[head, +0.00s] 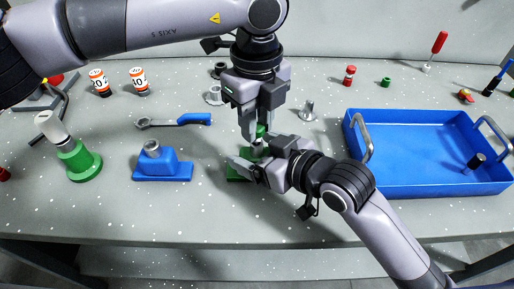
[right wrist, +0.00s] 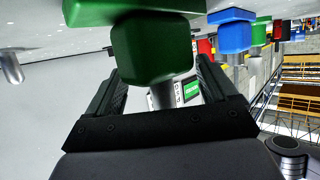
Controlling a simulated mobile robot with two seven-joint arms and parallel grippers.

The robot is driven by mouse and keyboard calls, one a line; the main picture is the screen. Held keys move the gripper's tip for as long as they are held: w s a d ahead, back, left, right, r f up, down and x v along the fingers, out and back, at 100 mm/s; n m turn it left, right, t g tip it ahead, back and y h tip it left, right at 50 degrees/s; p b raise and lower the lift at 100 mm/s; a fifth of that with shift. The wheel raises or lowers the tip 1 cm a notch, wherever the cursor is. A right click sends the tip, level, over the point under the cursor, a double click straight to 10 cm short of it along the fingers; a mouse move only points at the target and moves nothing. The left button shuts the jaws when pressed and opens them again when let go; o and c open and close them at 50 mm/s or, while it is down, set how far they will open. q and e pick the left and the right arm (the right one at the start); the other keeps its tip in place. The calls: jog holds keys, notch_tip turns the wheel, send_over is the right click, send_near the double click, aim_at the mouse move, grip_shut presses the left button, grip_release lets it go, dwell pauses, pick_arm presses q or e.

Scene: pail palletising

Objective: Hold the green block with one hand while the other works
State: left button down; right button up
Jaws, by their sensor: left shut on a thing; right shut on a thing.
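The green block (head: 236,179) stands on the middle of the table, mostly hidden by my right gripper. In the right wrist view its thick green body (right wrist: 155,50) sits between the fingers, with a grey cylinder (right wrist: 162,97) projecting from it. My right gripper (head: 252,168) comes in from the lower right and is shut on the block. My left gripper (head: 257,136) points down from above and is shut on a small green piece (head: 261,131), just over the block. Whether that piece touches the block's cylinder is hidden.
A blue block (head: 161,168) with a metal ring and a green stand (head: 78,163) are to the left. A wrench-like tool (head: 175,121) lies behind them. A blue tray (head: 425,193) with metal handles is on the right. Small metal parts (head: 308,110) stand behind the grippers.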

pick_arm(q)
jog(key=shift+w+r+n, duration=0.1)
jog(key=shift+n, duration=0.3)
jog(key=c, duration=0.8)
grip_release()
